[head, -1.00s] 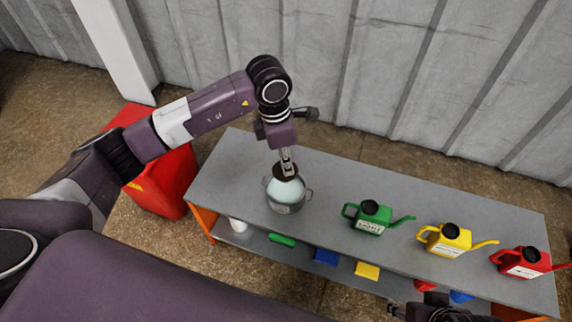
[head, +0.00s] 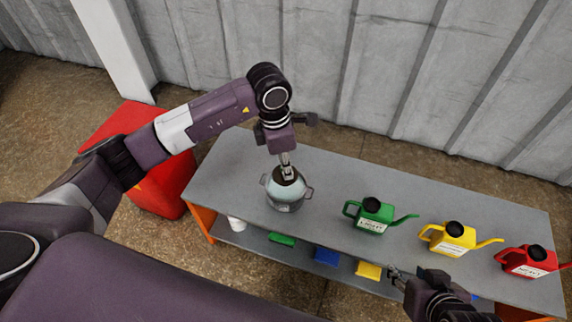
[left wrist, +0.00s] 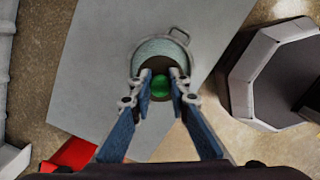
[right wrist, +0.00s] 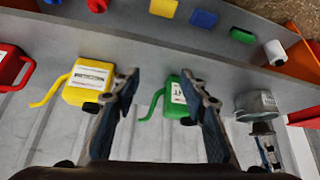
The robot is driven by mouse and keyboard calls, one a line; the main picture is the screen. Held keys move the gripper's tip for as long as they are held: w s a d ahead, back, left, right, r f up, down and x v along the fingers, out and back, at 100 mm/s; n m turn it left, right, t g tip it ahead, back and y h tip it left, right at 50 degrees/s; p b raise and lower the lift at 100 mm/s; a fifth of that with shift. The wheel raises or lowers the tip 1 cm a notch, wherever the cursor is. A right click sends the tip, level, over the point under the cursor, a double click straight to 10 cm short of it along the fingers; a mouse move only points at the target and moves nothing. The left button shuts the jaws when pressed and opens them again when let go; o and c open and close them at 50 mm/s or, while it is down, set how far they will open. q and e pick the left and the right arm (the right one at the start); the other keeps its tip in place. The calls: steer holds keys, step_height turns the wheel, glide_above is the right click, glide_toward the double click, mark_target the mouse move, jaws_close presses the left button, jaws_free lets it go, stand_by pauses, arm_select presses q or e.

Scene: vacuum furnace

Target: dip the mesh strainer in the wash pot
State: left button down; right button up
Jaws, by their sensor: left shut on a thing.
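The wash pot (head: 286,206) is a grey metal pot with two side handles and pale blue liquid, on the left part of the bench top. It also shows in the left wrist view (left wrist: 181,35). My left gripper (head: 286,172) points down over it, shut on the dark mesh strainer (head: 290,183). A green round thing (left wrist: 160,87) shows between the fingertips in the left wrist view, apparently in the strainer. The strainer is at the pot's mouth; I cannot tell how deep it sits. My right gripper (head: 397,275) is open and empty at the bench's front edge.
Green (head: 374,217), yellow (head: 452,238) and red (head: 526,262) watering cans stand in a row right of the pot. Colored blocks (head: 326,256) and a white cup (head: 237,224) are on the lower shelf. A red bin (head: 160,185) stands left of the bench.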

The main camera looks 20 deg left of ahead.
arm_select(q)
steer(key=shift+f, duration=0.3)
steer(key=shift+f+b, duration=0.15)
steer(key=shift+b, duration=0.15)
steer(key=shift+f+b, duration=0.35)
steer(key=shift+f, duration=0.1)
steer(key=shift+f+b, duration=0.35)
steer(key=shift+f, duration=0.1)
steer(key=shift+f+b, duration=0.35)
steer(key=shift+f, duration=0.15)
arm_select(e)
steer(key=shift+w+a+r+t+y, duration=1)
steer(key=shift+w+a+r+t, duration=1.1)
steer(key=shift+w+r+t, duration=2.25)
arm_select(q)
steer(key=shift+f+b, duration=0.35)
steer(key=shift+f, duration=0.1)
steer(key=shift+f+b, duration=0.35)
steer(key=shift+f, duration=0.1)
steer(key=shift+f+b, duration=0.35)
steer(key=shift+f, duration=0.15)
steer(key=shift+f+b, duration=0.3)
steer(key=shift+f, duration=0.1)
arm_select(e)
step_height(320, 180, up, 16)
steer(key=w+a+t+y, duration=0.2)
steer(key=t, duration=0.3)
steer(key=shift+w+n+t, duration=0.3)
steer(key=shift+w+t, duration=0.05)
